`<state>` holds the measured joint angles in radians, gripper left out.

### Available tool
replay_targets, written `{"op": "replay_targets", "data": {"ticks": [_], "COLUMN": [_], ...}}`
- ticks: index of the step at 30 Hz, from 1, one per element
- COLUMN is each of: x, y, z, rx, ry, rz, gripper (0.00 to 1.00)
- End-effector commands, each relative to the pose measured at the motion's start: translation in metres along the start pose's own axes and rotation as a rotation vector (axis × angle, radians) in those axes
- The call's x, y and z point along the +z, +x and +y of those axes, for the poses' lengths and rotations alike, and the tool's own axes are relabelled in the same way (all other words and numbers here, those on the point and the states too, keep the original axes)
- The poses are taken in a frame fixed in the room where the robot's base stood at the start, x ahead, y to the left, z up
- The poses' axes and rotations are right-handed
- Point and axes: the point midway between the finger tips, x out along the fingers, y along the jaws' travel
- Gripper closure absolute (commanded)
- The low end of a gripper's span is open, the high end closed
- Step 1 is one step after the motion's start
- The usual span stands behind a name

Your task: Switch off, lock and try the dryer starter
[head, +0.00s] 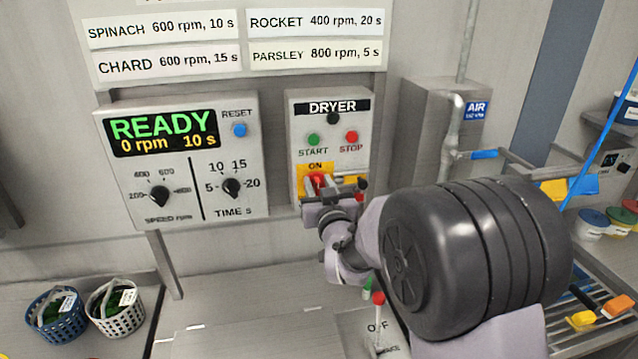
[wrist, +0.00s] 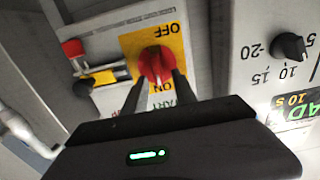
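The dryer starter (head: 330,107) is a grey wall box with a green START button (head: 313,140), a red STOP button (head: 351,137) and a yellow plate. A red rotary switch (wrist: 154,64) sits on that plate between OFF and ON; its ridge seems to run toward ON. My gripper (wrist: 158,80) is at the switch, its two dark fingers apart on either side of it. Whether they touch it is unclear. In the head view my gripper (head: 322,193) hides the lower starter. A small red-and-black item (wrist: 73,48) sits beside a yellow strip (wrist: 110,74); I cannot tell whether it is a lock.
A control panel (head: 180,155) reading READY, 0 rpm, stands left of the starter. A grey box with an AIR label (head: 476,110) is at right. A red-topped lever (head: 378,298) marked OFF rises below. Two baskets (head: 115,318) stand at lower left.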

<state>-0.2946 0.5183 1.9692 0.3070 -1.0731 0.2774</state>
Motion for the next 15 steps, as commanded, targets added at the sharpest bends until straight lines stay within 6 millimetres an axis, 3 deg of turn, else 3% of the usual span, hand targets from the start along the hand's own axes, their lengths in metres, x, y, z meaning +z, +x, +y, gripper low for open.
{"op": "replay_targets", "data": {"ticks": [6, 12, 15], "x": [0.0001, 0.0001, 0.0001], "y": [0.0005, 0.0003, 0.0003], "z": [0.0001, 0.0001, 0.0001], "rx": [0.000, 0.000, 0.000], "ry": [0.000, 0.000, 0.000], "rz": [0.000, 0.000, 0.000], "gripper": [0.67, 1.00, 1.00]}}
